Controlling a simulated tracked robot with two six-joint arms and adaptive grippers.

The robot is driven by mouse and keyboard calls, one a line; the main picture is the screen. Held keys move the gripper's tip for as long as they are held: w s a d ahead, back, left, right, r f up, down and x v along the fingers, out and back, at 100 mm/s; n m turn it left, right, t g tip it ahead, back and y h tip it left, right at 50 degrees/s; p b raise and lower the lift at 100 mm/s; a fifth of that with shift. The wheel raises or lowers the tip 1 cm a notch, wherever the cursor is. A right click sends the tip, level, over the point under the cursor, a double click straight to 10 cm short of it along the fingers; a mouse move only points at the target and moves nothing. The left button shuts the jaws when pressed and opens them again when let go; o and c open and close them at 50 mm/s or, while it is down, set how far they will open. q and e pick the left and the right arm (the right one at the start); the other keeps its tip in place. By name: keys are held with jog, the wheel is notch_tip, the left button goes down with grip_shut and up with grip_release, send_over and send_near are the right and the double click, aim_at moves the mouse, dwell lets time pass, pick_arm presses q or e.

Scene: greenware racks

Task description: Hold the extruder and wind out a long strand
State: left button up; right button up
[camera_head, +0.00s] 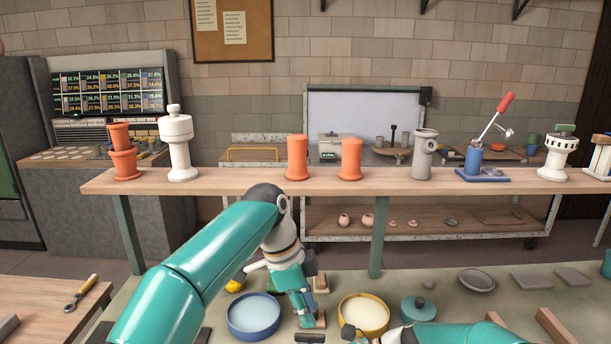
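No object is plainly marked as the extruder. The likeliest is a blue cylinder (474,160) on a blue base, with a red-handled lever slanting up to the right, on the raised wooden shelf. My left gripper (304,314) points down over the low work surface, between a blue-rimmed bowl and a cream bowl, far from that cylinder. Small blocks lie around its tips, and its finger gap cannot be made out. My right arm enters at the bottom edge; its gripper (378,338) is low beside the cream bowl and mostly cut off. No strand shows.
The raised shelf (225,184) carries orange pots (297,158), a white lidded vessel (179,145), a grey jug (424,155) and a white slotted pot (559,153). Below stand the blue-rimmed bowl (254,335), the cream bowl (364,316) and a teal lidded pot (419,308).

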dwell(0.4)
jog(key=o, duration=1.4)
jog(key=shift+d+r, duration=0.1)
jog(key=shift+d, duration=0.05)
pick_arm(q)
jog(key=shift+f+b, duration=0.65)
pick_arm(e)
jog(key=shift+v, duration=4.25)
jog(key=shift+d, duration=0.1)
